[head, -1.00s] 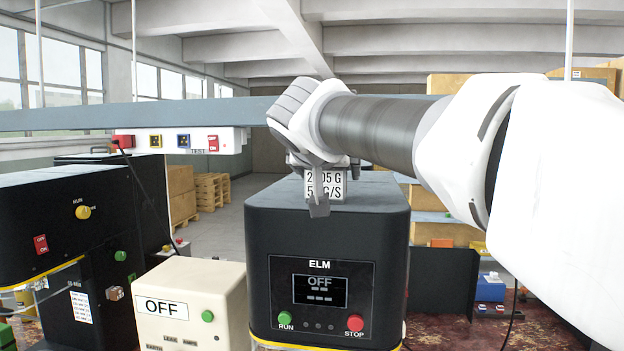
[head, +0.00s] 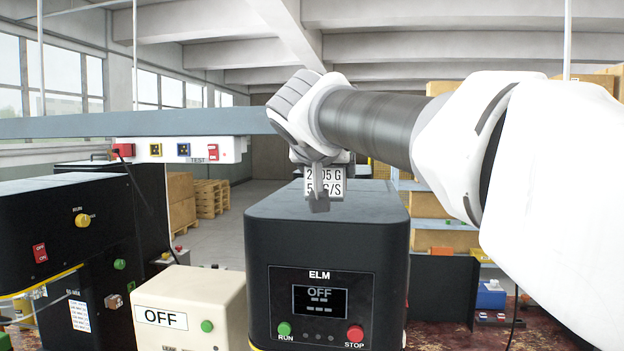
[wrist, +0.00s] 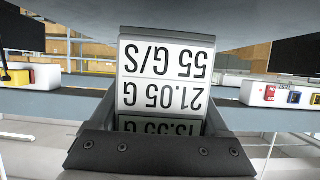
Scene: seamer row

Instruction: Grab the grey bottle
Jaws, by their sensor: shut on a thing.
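My gripper (head: 318,203) is shut on a small white-and-grey labelled block (head: 333,183), held above the black ELM machine (head: 318,235). In the wrist view the block (wrist: 165,70) stands between the dark jaws (wrist: 160,150), its printed lines "21.05 G" and "55 G/S" upside down. Its lower part is hidden by the jaws. I cannot tell whether this block is part of a bottle. No grey bottle shows clearly in either view.
A cream box marked OFF (head: 190,305) stands left of the ELM machine. Another black machine (head: 65,225) is at far left. A grey rail (head: 200,121) carrying a white switch strip (head: 190,151) runs behind. Pallets (head: 212,198) and shelves stand farther back.

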